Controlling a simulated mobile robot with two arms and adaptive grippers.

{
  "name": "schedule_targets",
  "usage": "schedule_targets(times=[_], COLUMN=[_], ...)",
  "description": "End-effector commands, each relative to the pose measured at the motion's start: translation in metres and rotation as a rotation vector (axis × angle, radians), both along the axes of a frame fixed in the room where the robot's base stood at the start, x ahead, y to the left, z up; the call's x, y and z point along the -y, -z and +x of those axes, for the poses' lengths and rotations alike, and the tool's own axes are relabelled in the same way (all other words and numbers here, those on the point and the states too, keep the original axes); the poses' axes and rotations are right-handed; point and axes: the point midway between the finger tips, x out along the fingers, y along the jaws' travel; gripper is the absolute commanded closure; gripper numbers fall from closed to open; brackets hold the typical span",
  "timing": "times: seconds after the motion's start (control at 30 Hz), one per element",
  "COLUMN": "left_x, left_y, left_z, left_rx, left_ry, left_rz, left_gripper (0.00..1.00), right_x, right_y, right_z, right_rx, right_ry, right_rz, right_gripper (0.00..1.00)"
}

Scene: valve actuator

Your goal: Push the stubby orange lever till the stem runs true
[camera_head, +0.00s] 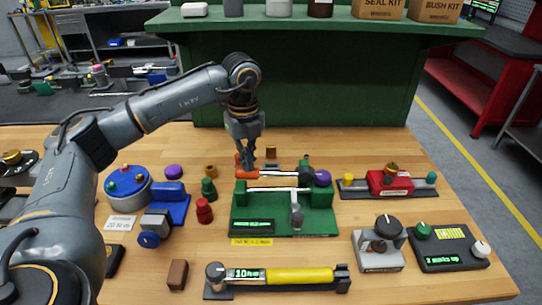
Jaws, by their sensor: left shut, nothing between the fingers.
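The right gripper is out of view.
A purple knob (322,178) sits at the fixture's right end. Red (204,211) and green (209,188) knobs stand to its left, near a blue device (172,205). A yellow-handled tool (300,276) lies in front. A red-blocked rail (390,183) is at right. A green shelf stands behind.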

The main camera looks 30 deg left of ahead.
Motion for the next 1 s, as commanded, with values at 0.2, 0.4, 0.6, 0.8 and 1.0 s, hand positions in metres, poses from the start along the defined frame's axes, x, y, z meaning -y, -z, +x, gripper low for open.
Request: schedule_targets(times=[0.2,0.4,0.6,0.8,1.0], left_x=[-0.001,-0.001,-0.001,-0.001,-0.001], left_y=[0.008,0.01,0.01,0.011,0.016], left_z=[-0.001,-0.001,-0.001,-0.001,-0.001], left_rx=[-0.001,0.0,0.0,0.0,-0.001], left_ry=[0.0,0.0,0.0,0.0,0.0], left_rz=[0.0,0.0,0.0,0.0,0.0], left_gripper=[1.0,1.0,1.0,1.0,1.0], right_x=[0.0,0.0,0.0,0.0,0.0], right_y=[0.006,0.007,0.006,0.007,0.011], right_z=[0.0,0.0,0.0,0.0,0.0], right_rx=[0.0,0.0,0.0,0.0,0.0], right_ry=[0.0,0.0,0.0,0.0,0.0], right_rz=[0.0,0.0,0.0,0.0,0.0], right_gripper=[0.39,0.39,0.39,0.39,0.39])
